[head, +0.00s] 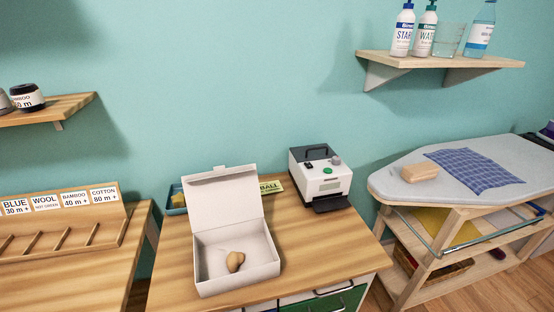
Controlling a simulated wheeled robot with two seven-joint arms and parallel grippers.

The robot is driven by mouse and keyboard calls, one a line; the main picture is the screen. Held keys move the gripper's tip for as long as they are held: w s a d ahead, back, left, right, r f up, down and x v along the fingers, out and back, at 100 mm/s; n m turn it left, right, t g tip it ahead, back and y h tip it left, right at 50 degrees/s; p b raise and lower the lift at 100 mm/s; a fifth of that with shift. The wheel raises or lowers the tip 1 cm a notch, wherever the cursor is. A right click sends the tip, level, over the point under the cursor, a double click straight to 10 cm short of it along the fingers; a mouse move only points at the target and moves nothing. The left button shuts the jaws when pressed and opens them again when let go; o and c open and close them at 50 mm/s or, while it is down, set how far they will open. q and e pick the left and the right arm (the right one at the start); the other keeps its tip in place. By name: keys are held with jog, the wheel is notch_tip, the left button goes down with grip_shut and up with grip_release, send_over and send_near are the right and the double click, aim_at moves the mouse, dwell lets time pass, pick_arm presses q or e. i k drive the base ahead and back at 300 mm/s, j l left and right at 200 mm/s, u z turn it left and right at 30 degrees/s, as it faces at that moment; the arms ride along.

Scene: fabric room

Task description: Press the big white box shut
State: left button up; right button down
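The big white box (237,285) stands on the wooden cabinet top in the middle of the head view. Its lid (222,203) is up, leaning slightly back, with a small tab at its top edge. Inside the box lies a small tan lump-shaped object (235,261) on the white floor. Neither of my grippers shows in the head view.
Behind the lid are a blue tray (176,199) and a green label card (271,188). A white machine (323,175) stands behind right. Bare wooden top (310,238) lies right of the box. An ironing board (400,188) is further right.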

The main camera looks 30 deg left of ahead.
aim_at(223, 196)
jog(key=u, duration=1.3)
